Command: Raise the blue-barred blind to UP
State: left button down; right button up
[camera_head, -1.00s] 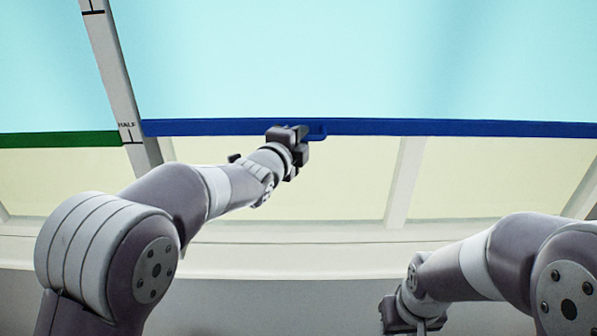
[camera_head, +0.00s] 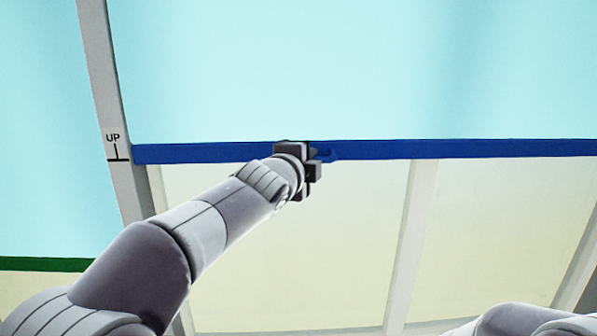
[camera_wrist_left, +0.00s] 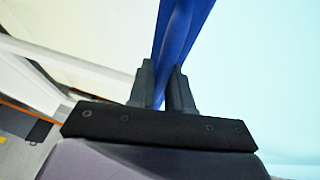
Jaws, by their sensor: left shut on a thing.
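The blue bar (camera_head: 450,149) runs along the bottom edge of a pale cyan blind (camera_head: 380,70) in the head view. In the left wrist view, blue material (camera_wrist_left: 182,30) passes between the two dark fingers (camera_wrist_left: 163,88). The UP mark (camera_head: 113,138) is on the pale post, and the bar's left end is about level with its line. My right gripper is out of view.
A second blind with a green bar (camera_head: 40,264) hangs left of the post (camera_head: 98,60), its bar lower than the blue one. Pale window panes with upright frame strips (camera_head: 412,240) show below the blue bar.

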pick_arm(q)
jog(key=shift+r, duration=0.5)
jog(key=c, duration=1.3)
grip_release()
jog(key=shift+c, duration=0.2)
jog(key=shift+o, duration=1.1)
jog(key=shift+w+d+f, duration=0.15)
jog(key=shift+f, duration=0.05)
jog(key=shift+s, duration=0.3)
jog(key=b+v, duration=0.2)
jog(key=v, duration=1)
jog(key=shift+r, duration=0.1)
